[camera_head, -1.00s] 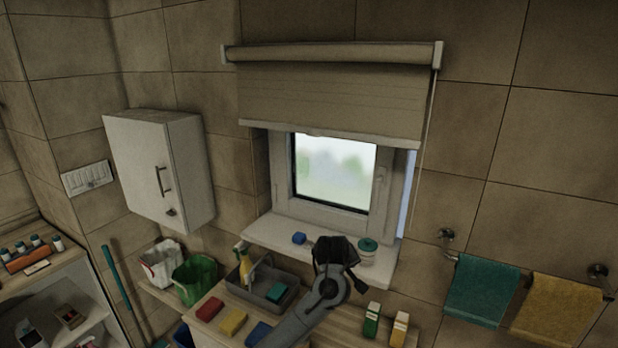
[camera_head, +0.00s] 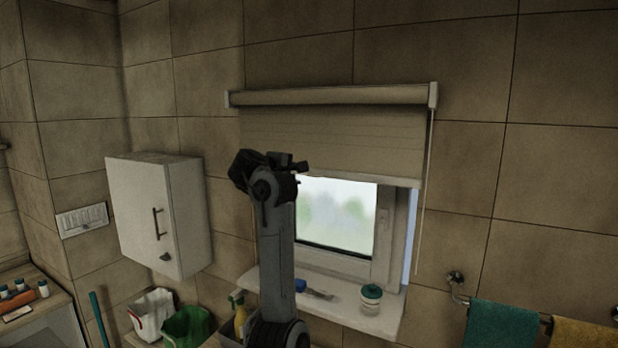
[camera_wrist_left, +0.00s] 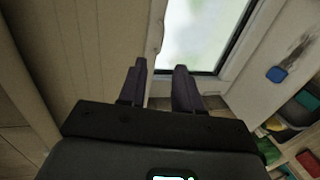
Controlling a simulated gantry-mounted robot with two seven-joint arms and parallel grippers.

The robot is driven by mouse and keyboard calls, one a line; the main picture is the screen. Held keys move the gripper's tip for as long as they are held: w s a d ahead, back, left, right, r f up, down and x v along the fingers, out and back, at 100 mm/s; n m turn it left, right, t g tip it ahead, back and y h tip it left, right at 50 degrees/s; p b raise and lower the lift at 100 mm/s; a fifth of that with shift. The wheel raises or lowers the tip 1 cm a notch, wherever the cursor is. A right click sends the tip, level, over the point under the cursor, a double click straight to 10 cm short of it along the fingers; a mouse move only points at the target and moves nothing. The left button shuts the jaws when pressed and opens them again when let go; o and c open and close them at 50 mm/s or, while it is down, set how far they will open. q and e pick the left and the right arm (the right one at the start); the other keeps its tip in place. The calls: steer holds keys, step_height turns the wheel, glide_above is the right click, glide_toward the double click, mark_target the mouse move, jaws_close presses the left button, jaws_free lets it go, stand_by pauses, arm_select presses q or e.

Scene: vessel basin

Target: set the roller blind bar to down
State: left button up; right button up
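The roller blind (camera_head: 330,130) hangs over the upper part of the window, partly lowered. Its pale bottom bar (camera_head: 395,183) crosses above the glass, and its left part is hidden behind my left gripper (camera_head: 292,166). The gripper is up at the bar's height, in front of its left half. In the left wrist view, the two dark fingers (camera_wrist_left: 161,70) stand apart with nothing held. The bar (camera_wrist_left: 156,32) appears as a pale strip beyond the gap between them. I cannot tell whether they touch it. My right gripper is out of view.
A white wall cabinet (camera_head: 160,215) is left of the window. The sill (camera_head: 345,311) holds a blue item (camera_head: 300,286) and a teal-lidded jar (camera_head: 371,297). A cord (camera_head: 424,200) hangs at the blind's right end. Towels (camera_head: 500,328) hang at lower right.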

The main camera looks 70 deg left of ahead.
mark_target(311, 176)
arm_select(q)
steer(key=p+x, duration=0.2)
steer(key=x, duration=0.7)
steer(key=shift+d, duration=0.1)
jaws_close()
stand_by(1.3)
